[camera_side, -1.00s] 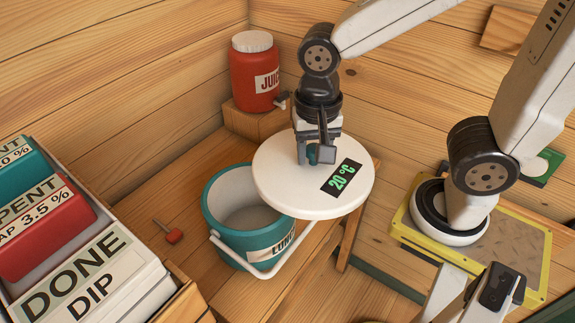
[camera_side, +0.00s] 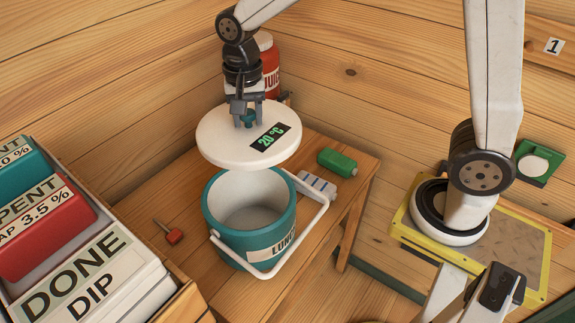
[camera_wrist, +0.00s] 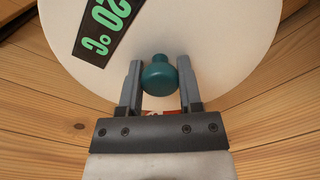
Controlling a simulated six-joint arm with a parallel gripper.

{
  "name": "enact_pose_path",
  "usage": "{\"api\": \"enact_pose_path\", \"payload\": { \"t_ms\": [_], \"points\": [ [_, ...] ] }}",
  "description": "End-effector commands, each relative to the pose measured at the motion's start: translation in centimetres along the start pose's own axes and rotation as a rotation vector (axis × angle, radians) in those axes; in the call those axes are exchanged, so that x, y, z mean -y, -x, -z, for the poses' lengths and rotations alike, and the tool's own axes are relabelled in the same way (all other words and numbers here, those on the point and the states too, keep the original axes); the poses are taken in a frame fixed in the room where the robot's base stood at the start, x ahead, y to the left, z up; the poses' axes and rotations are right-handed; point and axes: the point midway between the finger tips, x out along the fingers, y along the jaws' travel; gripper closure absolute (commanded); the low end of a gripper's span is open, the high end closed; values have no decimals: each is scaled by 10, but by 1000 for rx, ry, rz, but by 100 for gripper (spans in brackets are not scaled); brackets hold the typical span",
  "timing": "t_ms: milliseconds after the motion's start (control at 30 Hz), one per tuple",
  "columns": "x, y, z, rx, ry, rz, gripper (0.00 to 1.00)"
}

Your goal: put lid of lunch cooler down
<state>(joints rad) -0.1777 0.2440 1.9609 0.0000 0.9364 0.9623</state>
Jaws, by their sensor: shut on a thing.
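The lunch cooler (camera_side: 236,238) is a teal bucket with a white handle, standing open on a wooden bench. Its lid (camera_side: 222,150) is a white disc with a teal knob (camera_wrist: 158,76) and a black "20 °C" display (camera_side: 270,136). My gripper (camera_side: 246,118) is shut on the knob and holds the lid in the air above the cooler, toward its back. The cooler's interior shows below the lid's front edge. In the wrist view the lid (camera_wrist: 225,45) fills the upper middle, with the knob between my gripper's fingers (camera_wrist: 160,88).
A red juice jug (camera_side: 270,62) stands behind my gripper, partly hidden. A green item (camera_side: 337,162) and a whitish pack (camera_side: 317,185) lie on the bench right of the cooler. A red-handled tool (camera_side: 174,236) lies at left. A crate of labelled boxes (camera_side: 100,275) fills the left front.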

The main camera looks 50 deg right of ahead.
Motion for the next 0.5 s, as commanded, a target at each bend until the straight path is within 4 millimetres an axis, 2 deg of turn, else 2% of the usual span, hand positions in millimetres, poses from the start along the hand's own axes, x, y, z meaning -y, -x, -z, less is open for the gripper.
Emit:
{"api": "enact_pose_path", "payload": {
  "t_ms": [200,500],
  "points": [
    [21,-15,44,1,-4,-2,100],
    [39,-41,103,1,-4,-1,100]
  ]
}}
